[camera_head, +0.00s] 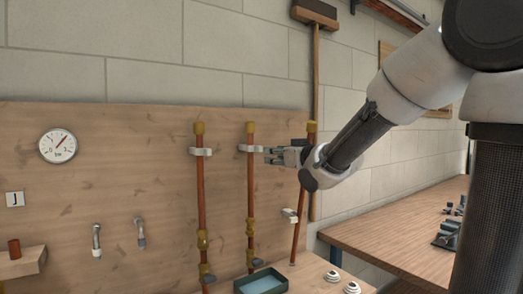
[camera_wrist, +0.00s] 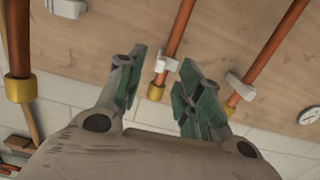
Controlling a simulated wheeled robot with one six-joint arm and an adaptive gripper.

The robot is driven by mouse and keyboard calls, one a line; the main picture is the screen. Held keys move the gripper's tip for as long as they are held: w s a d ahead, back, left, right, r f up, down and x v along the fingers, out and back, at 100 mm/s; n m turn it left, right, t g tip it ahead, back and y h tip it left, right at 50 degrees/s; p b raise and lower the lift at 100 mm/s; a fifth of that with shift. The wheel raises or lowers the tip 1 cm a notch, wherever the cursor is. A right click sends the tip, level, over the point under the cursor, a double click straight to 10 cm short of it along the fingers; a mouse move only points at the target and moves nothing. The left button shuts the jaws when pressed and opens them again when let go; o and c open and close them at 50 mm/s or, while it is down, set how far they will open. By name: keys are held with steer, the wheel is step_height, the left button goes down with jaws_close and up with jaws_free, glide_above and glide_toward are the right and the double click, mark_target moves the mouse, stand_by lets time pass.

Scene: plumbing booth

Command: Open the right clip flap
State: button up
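Three copper pipes stand against the wooden board. The left pipe (camera_head: 201,185) and middle pipe (camera_head: 250,190) each have a white clip near the top: the left clip (camera_head: 201,151) and the middle clip (camera_head: 247,148). The right pipe (camera_head: 299,225) leans, and a lower white clip (camera_head: 290,215) shows beside it; its flap state is too small to tell. My gripper (camera_head: 270,155) is beside the middle clip. In the wrist view my gripper (camera_wrist: 163,90) is open and empty, its green-padded fingers apart, with the middle clip (camera_wrist: 166,64) beyond the gap.
A pressure gauge (camera_head: 58,146) and two taps (camera_head: 97,240) are on the board at left. A green tray (camera_head: 244,287) sits below the pipes. A wooden workbench (camera_head: 385,235) with dark tools stands at right. A broom (camera_head: 315,60) leans on the wall behind my arm.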

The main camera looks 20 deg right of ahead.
mark_target(261, 149)
steer(key=shift+t+y, duration=0.3)
steer(key=x, duration=0.5)
steer(key=r+x, duration=0.1)
steer(key=x, duration=0.1)
steer(key=shift+w+a+r, duration=0.1)
steer(key=shift+w+a, duration=0.2)
jaws_close()
